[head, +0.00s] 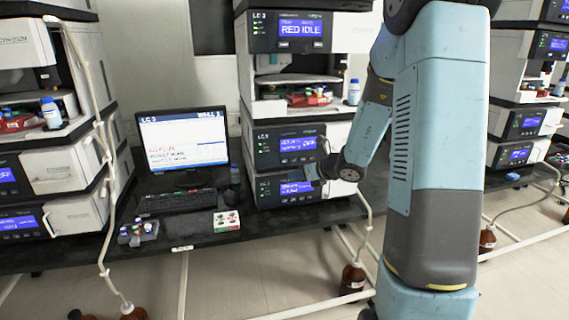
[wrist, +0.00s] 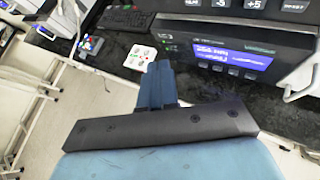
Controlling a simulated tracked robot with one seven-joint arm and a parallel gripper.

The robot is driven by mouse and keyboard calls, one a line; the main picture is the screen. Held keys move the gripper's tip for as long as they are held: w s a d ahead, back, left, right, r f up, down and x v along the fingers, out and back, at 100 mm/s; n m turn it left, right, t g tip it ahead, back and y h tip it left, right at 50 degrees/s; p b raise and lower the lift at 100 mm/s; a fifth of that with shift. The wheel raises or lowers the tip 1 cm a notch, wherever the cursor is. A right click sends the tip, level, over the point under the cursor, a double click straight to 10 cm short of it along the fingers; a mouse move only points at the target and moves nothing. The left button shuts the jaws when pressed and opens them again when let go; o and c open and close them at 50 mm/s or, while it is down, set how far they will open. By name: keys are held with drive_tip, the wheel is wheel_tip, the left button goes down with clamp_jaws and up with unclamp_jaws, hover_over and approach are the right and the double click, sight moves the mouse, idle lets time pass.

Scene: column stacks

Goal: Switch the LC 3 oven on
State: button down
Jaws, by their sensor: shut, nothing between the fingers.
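The LC 3 stack stands on the dark bench in the middle of the head view. Its third unit (head: 262,148) has a blue display that seems to end in "OFF"; I take it for the oven. Part of its front shows at the top of the wrist view, with buttons (wrist: 253,4) marked -5, +5 and RESET. A lower unit (head: 265,190) with a blue display sits beneath it and also shows in the wrist view (wrist: 232,57). My gripper (head: 316,172) is shut and empty, near the right side of these lower fronts. Its fingers (wrist: 157,72) show left of the lower unit's display; contact cannot be told.
The top LC 3 unit (head: 290,31) reads "RED IDLE". A monitor (head: 183,140) and keyboard (head: 176,202) stand left of the stack. A red-and-green card (head: 226,220) and vial rack (head: 139,232) lie near the bench edge. Other stacks stand left and right.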

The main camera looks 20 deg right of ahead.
drive_tip(key=w, duration=0.6)
drive_tip(key=shift+w, duration=0.4)
drive_tip(key=shift+w, duration=0.1)
idle(1.7)
drive_tip(key=shift+w, duration=0.3)
drive_tip(key=shift+w, duration=0.4)
idle(0.8)
drive_tip(key=shift+s, duration=0.85)
drive_tip(key=shift+s, duration=2.5)
drive_tip(key=shift+r, duration=0.1)
